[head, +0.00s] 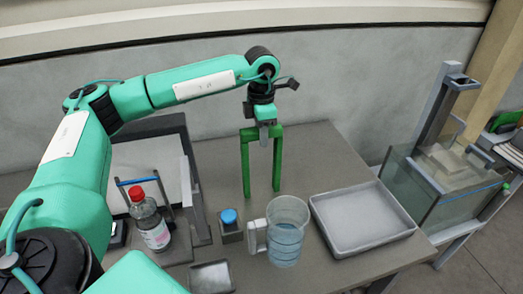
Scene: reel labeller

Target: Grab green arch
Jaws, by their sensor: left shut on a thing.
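A green arch (277,160) with two long legs and a short top bar stands upright in the head view, near the back of the grey table. My left gripper (264,133) comes down over it from above and is shut on its top bar. Both legs hang straight down from the bar. I cannot tell whether their lower ends touch the table or hang just above it. My right gripper is not in view.
A clear measuring jug (285,245) stands in front of the arch, with a grey tray (361,217) to its right. A red-capped bottle (150,222) and a blue-capped jar (230,226) stand left. A glass tank (440,190) is at far right.

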